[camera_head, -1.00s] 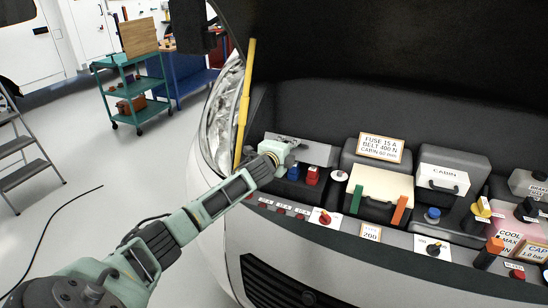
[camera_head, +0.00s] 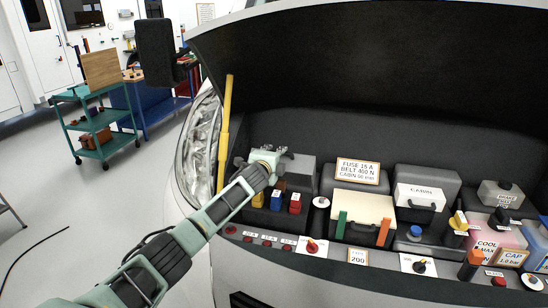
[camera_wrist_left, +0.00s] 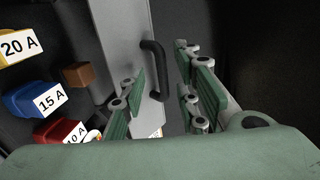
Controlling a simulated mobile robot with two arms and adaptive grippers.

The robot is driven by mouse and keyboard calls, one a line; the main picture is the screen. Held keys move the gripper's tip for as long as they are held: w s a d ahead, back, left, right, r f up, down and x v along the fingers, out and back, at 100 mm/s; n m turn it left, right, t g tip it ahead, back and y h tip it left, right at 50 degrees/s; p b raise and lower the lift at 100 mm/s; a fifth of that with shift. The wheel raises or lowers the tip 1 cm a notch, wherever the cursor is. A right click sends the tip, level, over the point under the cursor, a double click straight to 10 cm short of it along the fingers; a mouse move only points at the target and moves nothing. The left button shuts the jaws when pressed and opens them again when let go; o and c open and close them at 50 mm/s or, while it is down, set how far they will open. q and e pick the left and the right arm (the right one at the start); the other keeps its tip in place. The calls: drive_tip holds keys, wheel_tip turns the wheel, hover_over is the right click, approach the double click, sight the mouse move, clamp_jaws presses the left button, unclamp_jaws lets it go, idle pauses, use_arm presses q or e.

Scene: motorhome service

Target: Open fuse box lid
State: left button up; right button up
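The fuse box (camera_head: 301,172) stands at the left end of the engine bay, with a grey top. In the left wrist view its light grey lid (camera_wrist_left: 122,35) carries a black bar handle (camera_wrist_left: 158,88). My left gripper (camera_head: 270,155) is over the left part of the box and hides some of it. In the left wrist view its green fingers (camera_wrist_left: 160,72) are apart, one on each side of the handle, with gaps visible. How far the lid is raised cannot be told. My right gripper is not in view.
A yellow rod (camera_head: 225,130) stands upright left of my gripper. A cream case (camera_head: 362,210) and a grey CABIN box (camera_head: 425,190) stand to the right. The raised hood (camera_head: 370,70) overhangs the bay.

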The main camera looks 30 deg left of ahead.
use_arm(q)
drive_tip(key=v, duration=1.2)
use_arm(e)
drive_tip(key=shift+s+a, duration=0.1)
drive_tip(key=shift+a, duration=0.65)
use_arm(q)
drive_tip(key=shift+r, duration=0.1)
